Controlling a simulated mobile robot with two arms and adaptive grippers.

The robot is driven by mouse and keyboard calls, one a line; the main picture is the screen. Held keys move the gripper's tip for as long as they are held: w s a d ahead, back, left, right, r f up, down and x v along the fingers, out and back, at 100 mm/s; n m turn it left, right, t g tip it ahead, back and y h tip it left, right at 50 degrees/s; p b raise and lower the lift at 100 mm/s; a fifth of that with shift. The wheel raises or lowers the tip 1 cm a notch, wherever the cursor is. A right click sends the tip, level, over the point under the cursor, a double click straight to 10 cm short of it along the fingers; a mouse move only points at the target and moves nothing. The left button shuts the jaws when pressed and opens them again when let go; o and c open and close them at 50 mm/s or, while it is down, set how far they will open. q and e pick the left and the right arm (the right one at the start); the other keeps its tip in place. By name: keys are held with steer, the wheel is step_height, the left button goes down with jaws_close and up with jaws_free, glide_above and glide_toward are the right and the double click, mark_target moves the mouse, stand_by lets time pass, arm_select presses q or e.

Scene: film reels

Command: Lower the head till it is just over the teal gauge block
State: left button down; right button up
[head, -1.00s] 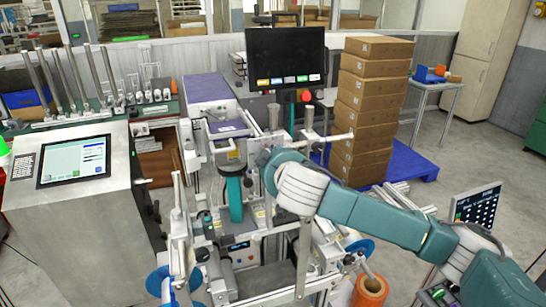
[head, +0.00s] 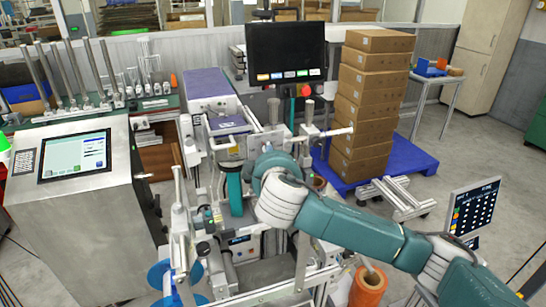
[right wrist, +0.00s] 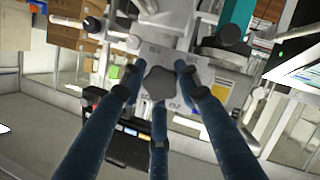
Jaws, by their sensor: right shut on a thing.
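My right arm comes in from the right in the head view, its wrist over the machine's middle; its fingers are hidden there. In the right wrist view my right gripper (right wrist: 160,88) has its blue fingers closed around a dark lobed knob (right wrist: 159,83) on a light marked plate (right wrist: 182,72). An upright teal piece (head: 235,190), which looks like the gauge block, stands just left of my wrist in the head view. The head's lower face and its gap to the teal piece cannot be made out. My left gripper is out of view.
A steel cabinet with a touch screen (head: 75,156) stands at the left. A black monitor (head: 285,52) and a stack of cartons (head: 372,105) on a blue pallet (head: 410,170) are behind. An orange spool (head: 369,287) stands at the front right.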

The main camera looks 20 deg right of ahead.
steer(key=shift+w+r, duration=0.1)
steer(key=shift+r, duration=0.65)
steer(key=o, duration=1.1)
steer(key=shift+a, duration=0.15)
steer(key=shift+a+f, duration=0.1)
steer(key=shift+f, duration=0.05)
steer(key=v, duration=1.2)
steer(key=shift+a+f, duration=0.1)
